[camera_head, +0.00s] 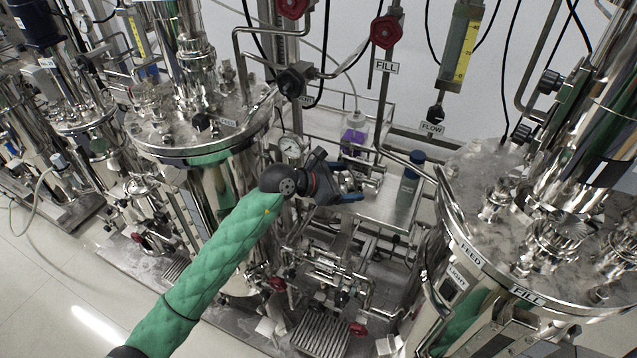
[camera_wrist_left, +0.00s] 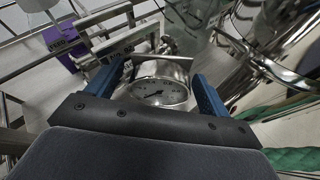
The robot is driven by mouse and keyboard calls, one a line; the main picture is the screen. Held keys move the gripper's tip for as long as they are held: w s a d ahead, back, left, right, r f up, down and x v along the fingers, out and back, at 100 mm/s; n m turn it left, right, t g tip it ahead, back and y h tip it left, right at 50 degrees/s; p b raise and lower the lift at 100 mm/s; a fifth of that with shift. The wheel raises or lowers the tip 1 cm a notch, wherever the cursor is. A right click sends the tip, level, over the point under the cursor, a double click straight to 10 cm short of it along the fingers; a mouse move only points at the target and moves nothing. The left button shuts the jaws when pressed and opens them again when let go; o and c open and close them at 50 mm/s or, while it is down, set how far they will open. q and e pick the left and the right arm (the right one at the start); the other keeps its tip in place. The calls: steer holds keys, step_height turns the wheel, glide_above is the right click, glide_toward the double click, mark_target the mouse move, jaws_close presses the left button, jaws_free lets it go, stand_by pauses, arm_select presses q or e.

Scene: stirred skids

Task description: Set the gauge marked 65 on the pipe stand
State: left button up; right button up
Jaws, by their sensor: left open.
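My left gripper (camera_head: 352,185) reaches over the steel shelf between the vessels; its arm wears a green sleeve. In the left wrist view, its blue fingers (camera_wrist_left: 160,80) are apart, one on each side of a round steel gauge (camera_wrist_left: 160,93) with a white dial and a dark needle. I cannot tell whether the fingers touch it, and its marking is too small to read. In the head view the gripper largely hides this spot. I cannot make out the pipe stand clearly. My right gripper is not in view.
Another dial gauge (camera_head: 291,148) is mounted by the left vessel. A bottle with purple contents (camera_head: 353,140) and a grey-green bottle with a blue cap (camera_head: 408,182) stand on the shelf (camera_head: 385,212). Large steel vessels stand on both sides; pipes and valves lie below.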

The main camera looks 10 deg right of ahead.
arm_select(q)
steer(key=b+v, duration=0.3)
steer(key=v, duration=0.7)
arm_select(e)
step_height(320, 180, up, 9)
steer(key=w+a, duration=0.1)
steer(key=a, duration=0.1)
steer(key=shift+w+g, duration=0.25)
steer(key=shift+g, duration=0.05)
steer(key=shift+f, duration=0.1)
